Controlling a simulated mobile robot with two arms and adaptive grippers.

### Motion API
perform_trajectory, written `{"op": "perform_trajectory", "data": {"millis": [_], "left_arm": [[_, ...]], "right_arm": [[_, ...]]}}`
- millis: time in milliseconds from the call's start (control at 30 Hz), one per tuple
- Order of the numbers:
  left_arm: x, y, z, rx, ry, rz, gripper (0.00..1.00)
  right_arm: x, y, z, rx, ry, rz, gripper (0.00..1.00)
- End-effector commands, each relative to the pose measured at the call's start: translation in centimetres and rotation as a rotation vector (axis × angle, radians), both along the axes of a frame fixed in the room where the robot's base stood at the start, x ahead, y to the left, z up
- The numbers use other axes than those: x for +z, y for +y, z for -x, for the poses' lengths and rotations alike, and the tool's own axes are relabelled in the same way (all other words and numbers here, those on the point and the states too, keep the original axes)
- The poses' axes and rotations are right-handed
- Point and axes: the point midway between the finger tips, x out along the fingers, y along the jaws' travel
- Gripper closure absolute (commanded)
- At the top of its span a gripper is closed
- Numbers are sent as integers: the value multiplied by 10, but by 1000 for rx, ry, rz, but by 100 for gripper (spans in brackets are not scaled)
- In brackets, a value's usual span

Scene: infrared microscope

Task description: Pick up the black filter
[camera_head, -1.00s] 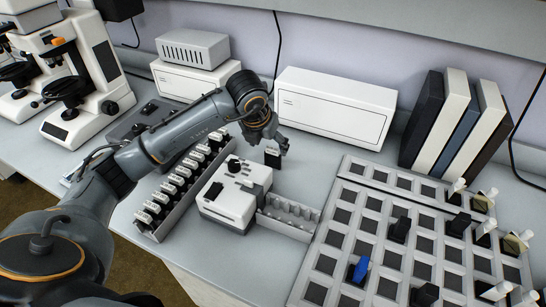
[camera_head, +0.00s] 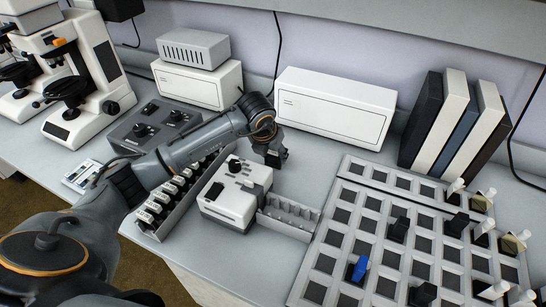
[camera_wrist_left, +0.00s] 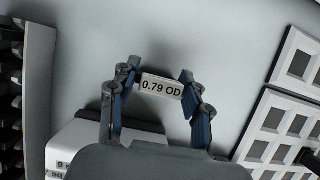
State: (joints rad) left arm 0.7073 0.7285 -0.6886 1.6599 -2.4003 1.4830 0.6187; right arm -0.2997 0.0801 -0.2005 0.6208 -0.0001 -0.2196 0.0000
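My left gripper (camera_head: 275,153) is in the middle of the head view, above the bench behind the white device. In the left wrist view, its two blue-grey fingers (camera_wrist_left: 160,88) flank a small filter with a white label (camera_wrist_left: 161,87) reading "0.79 OD". My right gripper is out of view.
A rack of labelled filters (camera_head: 165,203) stands left of the white device (camera_head: 235,196). A small empty-looking rack (camera_head: 288,214) joins the device to the grid tray (camera_head: 330,235). A white box (camera_head: 333,105) stands behind, folders (camera_head: 445,120) at right. Bare bench lies around the gripper.

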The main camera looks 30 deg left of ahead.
Motion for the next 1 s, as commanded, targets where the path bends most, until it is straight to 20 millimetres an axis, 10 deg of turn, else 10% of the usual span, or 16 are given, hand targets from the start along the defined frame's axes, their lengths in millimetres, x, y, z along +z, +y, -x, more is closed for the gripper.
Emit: {"op": "perform_trajectory", "data": {"millis": [167,567,1000], "left_arm": [[0,0,0,0,0,0,90],[14,0,0,0,-1,-1,90],[99,-6,49,-2,-1,-3,90]], "right_arm": [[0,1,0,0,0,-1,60],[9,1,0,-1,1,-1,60],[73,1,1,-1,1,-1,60]]}}
